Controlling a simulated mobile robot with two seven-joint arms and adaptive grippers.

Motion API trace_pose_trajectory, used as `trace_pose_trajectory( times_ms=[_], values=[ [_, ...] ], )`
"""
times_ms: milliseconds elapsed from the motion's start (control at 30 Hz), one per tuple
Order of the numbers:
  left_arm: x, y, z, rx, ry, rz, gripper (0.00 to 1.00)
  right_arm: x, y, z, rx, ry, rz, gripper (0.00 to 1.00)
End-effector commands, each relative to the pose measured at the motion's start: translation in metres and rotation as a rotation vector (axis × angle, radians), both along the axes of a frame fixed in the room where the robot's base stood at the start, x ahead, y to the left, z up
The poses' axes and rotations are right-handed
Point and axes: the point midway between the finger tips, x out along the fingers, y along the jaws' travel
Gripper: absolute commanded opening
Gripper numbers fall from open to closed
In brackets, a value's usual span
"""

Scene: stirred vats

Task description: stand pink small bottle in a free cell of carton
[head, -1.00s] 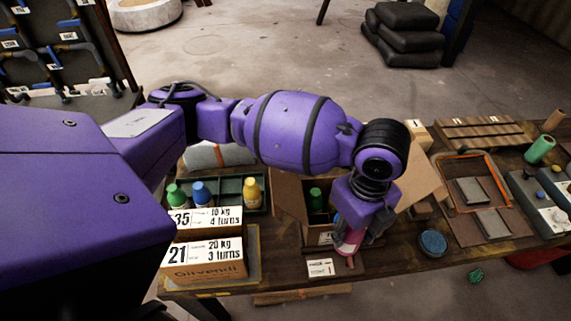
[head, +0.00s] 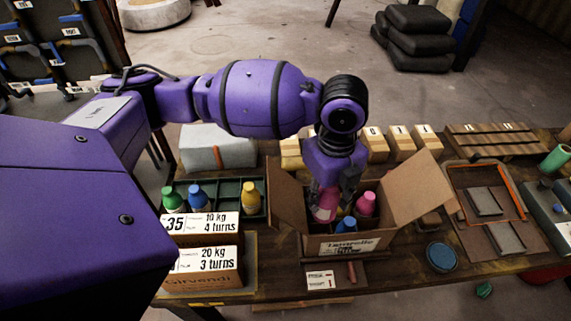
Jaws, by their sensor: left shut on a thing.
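The carton (head: 346,246) stands open on the table with its flaps spread. My left gripper (head: 331,190) is shut on a pink small bottle (head: 325,207), held roughly upright over the left part of the carton's opening. I cannot tell how deep it hangs or whether it touches a cell. Another pink bottle (head: 366,204) and a blue bottle (head: 346,226) stand in the carton, right of the held one. My gripper and arm hide the carton's back left and the dividers. My right gripper is not in view.
Left of the carton a green divided tray (head: 228,190) holds green, blue and yellow bottles, behind labelled boxes (head: 208,262).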

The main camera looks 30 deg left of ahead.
Motion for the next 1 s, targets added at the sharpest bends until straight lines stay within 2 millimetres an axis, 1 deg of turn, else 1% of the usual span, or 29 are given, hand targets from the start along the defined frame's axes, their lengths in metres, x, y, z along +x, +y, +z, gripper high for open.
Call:
trace_pose_trajectory(
  times_ms=[133, 433, 800, 1000],
  values=[
    [0.002, 0.000, 0.003, 0.000, -0.006, -0.001, 0.03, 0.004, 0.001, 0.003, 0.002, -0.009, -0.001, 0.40],
    [0.002, 0.000, 0.001, -0.001, -0.005, -0.001, 0.03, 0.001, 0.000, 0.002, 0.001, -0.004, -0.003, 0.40],
    [0.001, 0.000, -0.013, -0.001, -0.003, 0.000, 0.03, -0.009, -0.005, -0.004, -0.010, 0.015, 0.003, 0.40],
    [0.001, 0.000, -0.017, -0.001, -0.004, -0.001, 0.03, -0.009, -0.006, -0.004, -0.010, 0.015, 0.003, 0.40]
  ],
)
